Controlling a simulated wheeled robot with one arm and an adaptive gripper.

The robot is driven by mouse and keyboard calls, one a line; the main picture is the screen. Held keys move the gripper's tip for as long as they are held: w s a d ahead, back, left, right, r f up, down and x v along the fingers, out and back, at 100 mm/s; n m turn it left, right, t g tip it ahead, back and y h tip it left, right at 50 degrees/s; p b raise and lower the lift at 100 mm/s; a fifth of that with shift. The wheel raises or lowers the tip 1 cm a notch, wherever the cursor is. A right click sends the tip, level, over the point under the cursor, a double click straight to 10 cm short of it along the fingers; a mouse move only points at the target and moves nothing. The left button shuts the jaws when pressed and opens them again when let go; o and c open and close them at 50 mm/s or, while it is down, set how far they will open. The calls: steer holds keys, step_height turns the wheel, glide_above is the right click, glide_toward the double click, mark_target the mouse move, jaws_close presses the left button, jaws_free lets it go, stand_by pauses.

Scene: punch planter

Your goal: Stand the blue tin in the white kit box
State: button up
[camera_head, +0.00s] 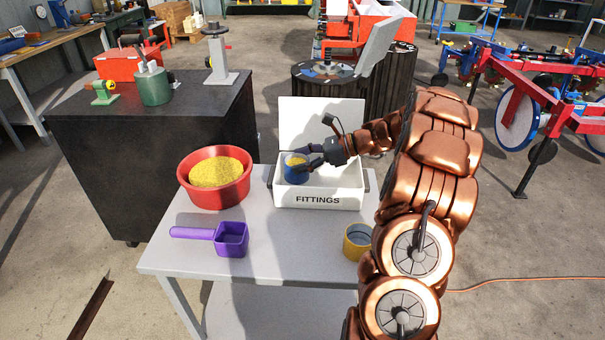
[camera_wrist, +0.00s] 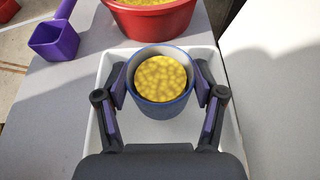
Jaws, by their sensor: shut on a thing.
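The blue tin (camera_head: 297,174) is filled with yellow grains and is upright between my gripper's fingers. My gripper (camera_head: 307,162) is shut on the tin, with one finger on each side of it in the wrist view (camera_wrist: 160,88). The tin also shows in the wrist view (camera_wrist: 160,107), over the inside of the white kit box (camera_wrist: 107,75). In the head view the white kit box (camera_head: 318,198), marked FITTINGS, stands open with its lid (camera_head: 318,115) up at the back. The tin is at the box's left part. I cannot tell whether its base touches the box floor.
A red bowl (camera_head: 217,199) of yellow grains stands left of the box on the grey table (camera_head: 285,255). A purple scoop (camera_head: 231,240) lies in front of the bowl. A yellow tin (camera_head: 357,240) stands near the table's right side, close to my arm. The table's front middle is clear.

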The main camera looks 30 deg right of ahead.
steer(key=shift+f+b, duration=0.3)
steer(key=shift+f, duration=1.5)
steer(key=shift+f, duration=0.1)
steer(key=o, duration=1.4)
steer(key=shift+c, duration=0.2)
